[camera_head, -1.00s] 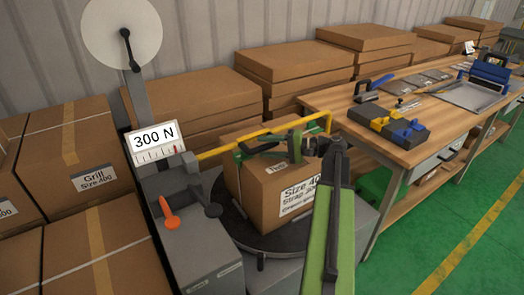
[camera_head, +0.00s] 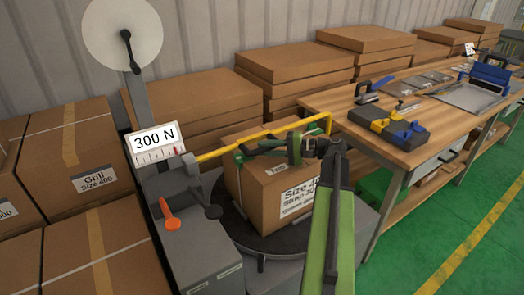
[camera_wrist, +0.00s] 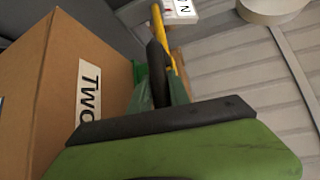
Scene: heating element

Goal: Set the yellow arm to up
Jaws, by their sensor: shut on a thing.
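The yellow arm (camera_head: 222,150) is a thin bar that runs from the grey machine's pivot over the top of a cardboard box, with a short bent end at the right. It lies low and roughly level. My gripper (camera_head: 243,150) reaches in from the right above the box, with its fingertips at the bar. In the wrist view the dark fingers of my gripper (camera_wrist: 158,40) are closed on the yellow arm (camera_wrist: 176,55). The fingers partly hide the bar, so the exact contact is hard to see.
The cardboard box (camera_head: 258,200) stands on a dark round turntable (camera_head: 228,212) just below my gripper. A 300 N gauge (camera_head: 155,140) and an orange lever (camera_head: 170,218) are at the left. A workbench (camera_head: 430,150) with tools stands at the right; boxes line the wall.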

